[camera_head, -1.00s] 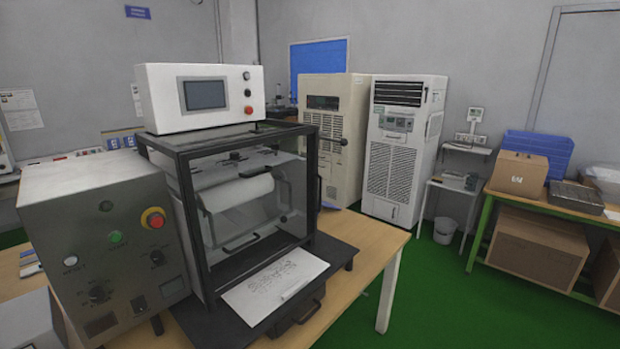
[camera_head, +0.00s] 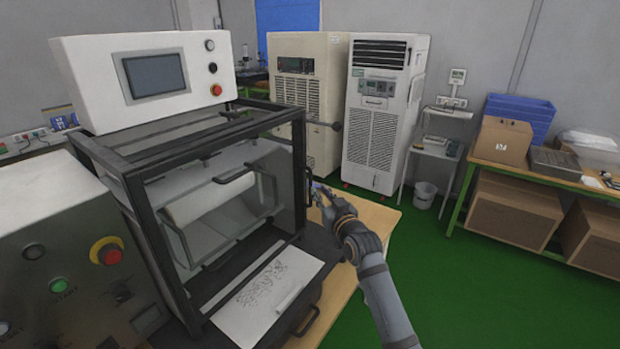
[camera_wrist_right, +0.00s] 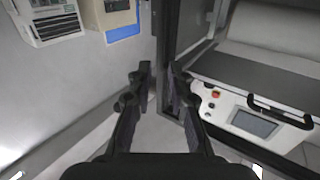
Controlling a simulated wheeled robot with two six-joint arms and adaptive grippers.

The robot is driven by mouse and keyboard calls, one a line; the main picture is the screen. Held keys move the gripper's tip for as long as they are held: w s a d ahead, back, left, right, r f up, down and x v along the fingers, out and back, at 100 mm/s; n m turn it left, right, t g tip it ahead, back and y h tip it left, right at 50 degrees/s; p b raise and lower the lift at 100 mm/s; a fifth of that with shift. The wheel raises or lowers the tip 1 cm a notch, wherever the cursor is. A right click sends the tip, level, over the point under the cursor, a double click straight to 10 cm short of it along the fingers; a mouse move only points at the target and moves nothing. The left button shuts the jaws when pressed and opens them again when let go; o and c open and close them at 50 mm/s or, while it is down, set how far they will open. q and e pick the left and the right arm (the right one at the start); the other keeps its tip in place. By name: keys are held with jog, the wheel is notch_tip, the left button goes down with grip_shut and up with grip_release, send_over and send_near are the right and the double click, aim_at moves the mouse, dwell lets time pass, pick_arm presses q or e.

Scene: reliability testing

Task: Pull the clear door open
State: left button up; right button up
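The clear door (camera_head: 222,157) is the see-through front of a black-framed test chamber and looks closed. A white roll (camera_head: 205,197) shows through it. My right gripper (camera_head: 322,192) reaches in from the lower right and is beside the chamber's right front post (camera_head: 299,170). In the right wrist view my right gripper (camera_wrist_right: 160,82) has its two fingers apart, with the dark frame edge (camera_wrist_right: 162,50) just beyond and between them. I cannot tell whether they touch it. The door's handle at this edge is not clearly visible behind the gripper. My left gripper is not in view.
A white control box (camera_head: 150,78) sits on top of the chamber. A grey panel box (camera_head: 60,250) stands at left. A paper sheet (camera_head: 255,305) lies in front. Tall cabinets (camera_head: 385,120) stand behind. Green floor (camera_head: 430,270) is free at right.

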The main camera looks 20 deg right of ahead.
aim_at(311, 181)
jog(key=w, duration=0.5)
jog(key=w+p, duration=0.1)
jog(key=w, duration=0.1)
jog(key=shift+w+a+f, duration=0.15)
jog(key=shift+w+a, duration=0.1)
jog(key=shift+a, duration=0.05)
jog(key=shift+w, duration=0.65)
grip_shut()
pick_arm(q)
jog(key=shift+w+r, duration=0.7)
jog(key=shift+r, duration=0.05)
pick_arm(e)
jog(key=shift+f, duration=0.1)
